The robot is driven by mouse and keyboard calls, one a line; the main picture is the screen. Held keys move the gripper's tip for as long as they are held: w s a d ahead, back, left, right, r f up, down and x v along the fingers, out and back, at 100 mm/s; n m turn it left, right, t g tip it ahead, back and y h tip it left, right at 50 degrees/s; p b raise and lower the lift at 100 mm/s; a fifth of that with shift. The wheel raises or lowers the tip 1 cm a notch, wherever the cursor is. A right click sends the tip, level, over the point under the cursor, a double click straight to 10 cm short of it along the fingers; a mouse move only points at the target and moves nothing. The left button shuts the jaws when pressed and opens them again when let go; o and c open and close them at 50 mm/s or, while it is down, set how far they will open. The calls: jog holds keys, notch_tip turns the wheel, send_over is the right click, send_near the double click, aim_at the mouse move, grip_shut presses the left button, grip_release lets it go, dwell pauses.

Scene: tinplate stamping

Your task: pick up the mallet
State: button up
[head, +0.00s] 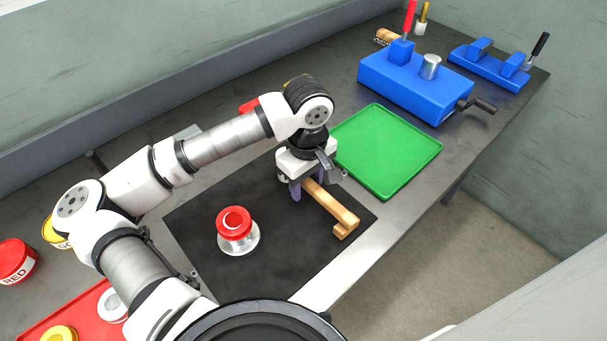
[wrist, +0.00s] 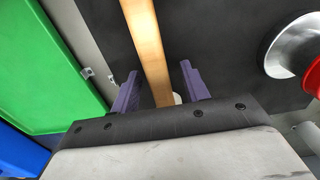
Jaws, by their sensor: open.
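The wooden piece that I take for the mallet (head: 330,205) lies on the black mat, a long light-brown bar with a short crosswise block at its near end. Its far end is hidden under my gripper (head: 304,188). In the wrist view the wooden bar (wrist: 145,40) runs between the two purple fingers of my gripper (wrist: 160,72). The fingers are apart, with a gap visible on the right of the bar.
A red-topped metal piece (head: 235,224) stands on the black mat (head: 195,225). A green tray (head: 390,150) lies right of my gripper. A blue press (head: 405,90), another blue fixture (head: 490,66) and a wooden cylinder (head: 388,37) are at the back. Red tray (head: 85,305) at lower left.

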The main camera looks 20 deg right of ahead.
jog(key=shift+f, duration=0.1)
jog(key=shift+c, duration=0.4)
grip_shut()
